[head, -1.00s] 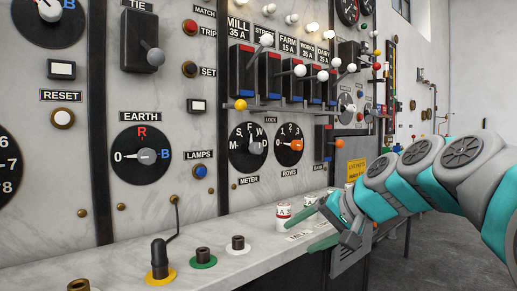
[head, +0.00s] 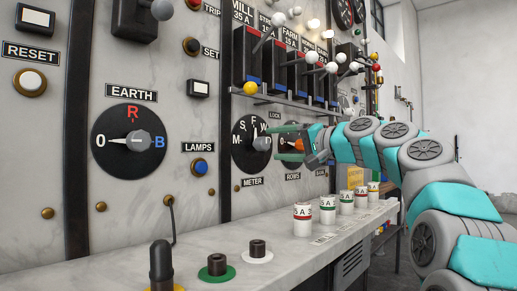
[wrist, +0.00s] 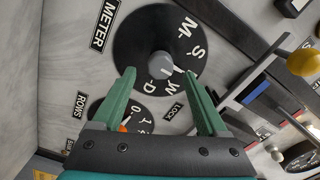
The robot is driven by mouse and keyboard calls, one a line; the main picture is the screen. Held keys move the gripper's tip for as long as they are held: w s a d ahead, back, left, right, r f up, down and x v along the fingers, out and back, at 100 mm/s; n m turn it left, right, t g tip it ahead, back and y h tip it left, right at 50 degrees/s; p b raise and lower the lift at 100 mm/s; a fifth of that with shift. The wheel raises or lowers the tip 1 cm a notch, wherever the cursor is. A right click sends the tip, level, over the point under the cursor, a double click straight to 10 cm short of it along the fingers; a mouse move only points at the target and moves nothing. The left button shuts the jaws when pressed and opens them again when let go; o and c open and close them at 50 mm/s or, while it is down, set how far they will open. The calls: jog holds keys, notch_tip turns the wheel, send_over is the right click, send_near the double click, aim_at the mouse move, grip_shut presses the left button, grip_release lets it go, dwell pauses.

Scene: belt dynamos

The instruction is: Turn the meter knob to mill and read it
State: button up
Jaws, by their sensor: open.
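The METER dial (head: 244,156) is a black disc lettered M, S, F, W, D, with a grey knob (head: 262,143) in its middle. In the wrist view the knob (wrist: 160,65) lies just beyond my fingertips. Its white mark points to the stretch between S and W, where my right finger hides a letter. My gripper (head: 279,143) is open, its green fingers apart, facing the knob from the right. In the wrist view my gripper (wrist: 158,74) has a finger on each side of the knob's line. I cannot tell whether they touch it.
Breaker levers with white and yellow balls (head: 250,88) jut out above. Several white fuse cylinders (head: 302,219) stand on the marble ledge (head: 225,240) below.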

aim_at(267, 144)
jog(key=x, duration=0.4)
jog(key=shift+w+a+p, duration=0.2)
jog(key=shift+w+p, duration=0.05)
jog(key=shift+p, duration=0.15)
jog(key=shift+w+a+r, duration=0.1)
jog(key=shift+w+a, duration=0.15)
jog(key=shift+a, duration=0.25)
grip_shut()
